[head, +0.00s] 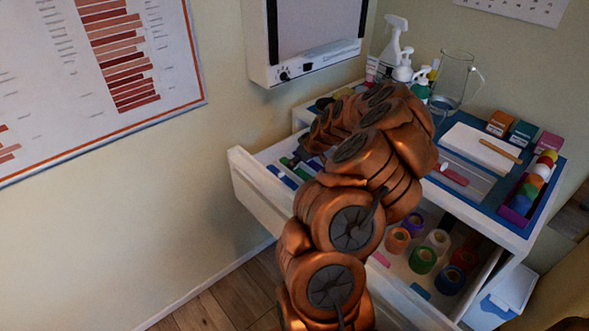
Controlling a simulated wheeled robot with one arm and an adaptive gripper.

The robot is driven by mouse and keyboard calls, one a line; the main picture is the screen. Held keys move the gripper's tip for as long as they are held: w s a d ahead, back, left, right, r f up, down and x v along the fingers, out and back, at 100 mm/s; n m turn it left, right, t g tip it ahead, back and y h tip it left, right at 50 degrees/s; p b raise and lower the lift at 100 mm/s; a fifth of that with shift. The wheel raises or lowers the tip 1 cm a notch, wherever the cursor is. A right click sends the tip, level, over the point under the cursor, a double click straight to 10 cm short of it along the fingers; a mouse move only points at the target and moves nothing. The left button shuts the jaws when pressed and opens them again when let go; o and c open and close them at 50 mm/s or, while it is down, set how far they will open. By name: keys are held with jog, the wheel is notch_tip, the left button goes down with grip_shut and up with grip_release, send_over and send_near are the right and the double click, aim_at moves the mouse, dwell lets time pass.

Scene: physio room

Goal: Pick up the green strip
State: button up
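The open top drawer (239,168) holds several thin coloured strips, blue and green, at its left end. A small green strip (286,162) seems to lie there among the blue ones, partly hidden and too small to make out well. My arm rises from the bottom of the view, bends over the drawer and reaches down towards its left part. My gripper (298,156) shows only as small dark parts beside the strips, mostly hidden by my arm. I cannot tell whether it touches a strip or how its fingers stand.
Several tape rolls, one a green roll (422,260), stand in the drawer's right part. The cabinet top carries a glass jug (452,78), a spray bottle (394,42), a blue mat (487,203), small boxes and a purple tray of coloured rolls. A wall-mounted light box (313,65) hangs behind.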

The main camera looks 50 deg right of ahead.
jog(key=shift+x, duration=1.2)
jog(key=c, duration=0.8)
